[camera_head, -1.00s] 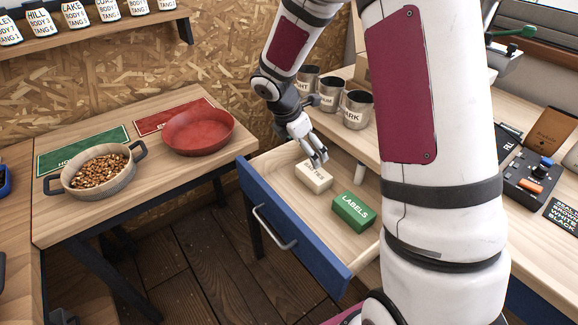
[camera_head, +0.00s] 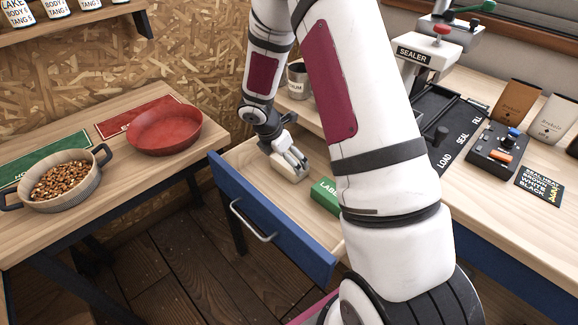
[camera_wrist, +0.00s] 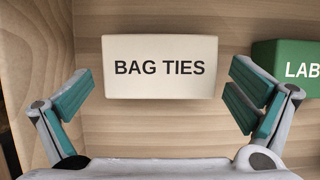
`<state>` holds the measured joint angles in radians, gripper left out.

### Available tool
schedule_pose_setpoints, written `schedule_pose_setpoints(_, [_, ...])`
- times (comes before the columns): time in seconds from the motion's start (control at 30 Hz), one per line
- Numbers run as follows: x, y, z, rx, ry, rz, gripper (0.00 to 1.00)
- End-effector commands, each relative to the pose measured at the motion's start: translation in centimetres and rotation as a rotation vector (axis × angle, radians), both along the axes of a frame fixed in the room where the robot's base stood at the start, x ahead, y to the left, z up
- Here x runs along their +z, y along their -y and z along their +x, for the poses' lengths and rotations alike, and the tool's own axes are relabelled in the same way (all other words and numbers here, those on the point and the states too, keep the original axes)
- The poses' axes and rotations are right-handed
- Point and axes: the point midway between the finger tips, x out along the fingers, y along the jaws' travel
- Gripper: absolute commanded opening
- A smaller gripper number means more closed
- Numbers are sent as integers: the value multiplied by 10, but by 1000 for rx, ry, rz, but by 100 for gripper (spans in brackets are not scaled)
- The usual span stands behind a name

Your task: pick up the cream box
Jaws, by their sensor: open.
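The cream box (camera_wrist: 160,50), lettered BAG TIES, lies in the open drawer (camera_head: 282,228). In the head view the cream box (camera_head: 289,172) is partly hidden by my gripper (camera_head: 297,160), which is right over it. In the wrist view my gripper (camera_wrist: 160,95) is open, with one teal-padded finger near the box's left side and the other near its right side. The fingers look apart from the box, with small gaps. I cannot tell how far above it they are.
A green LABELS box (camera_head: 327,193) lies in the drawer just right of the cream box; it also shows in the wrist view (camera_wrist: 290,68). A wooden drawer wall (camera_wrist: 30,60) is close on the left. A red pan (camera_head: 164,130) and a pot of beans (camera_head: 66,182) stand on the left table.

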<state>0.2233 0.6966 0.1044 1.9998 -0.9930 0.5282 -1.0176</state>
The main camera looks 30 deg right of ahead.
Motion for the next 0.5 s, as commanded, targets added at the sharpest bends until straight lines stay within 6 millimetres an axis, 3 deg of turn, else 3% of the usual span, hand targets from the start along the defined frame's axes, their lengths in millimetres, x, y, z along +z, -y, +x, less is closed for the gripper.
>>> schedule_pose_setpoints(0.2, [-28, 11, 2, 1, -1, 0, 100])
schedule_pose_setpoints(0.43, [-29, 12, 2, -1, 1, -1, 100])
schedule_pose_setpoints(0.5, [-29, 12, 2, 0, 0, 0, 86])
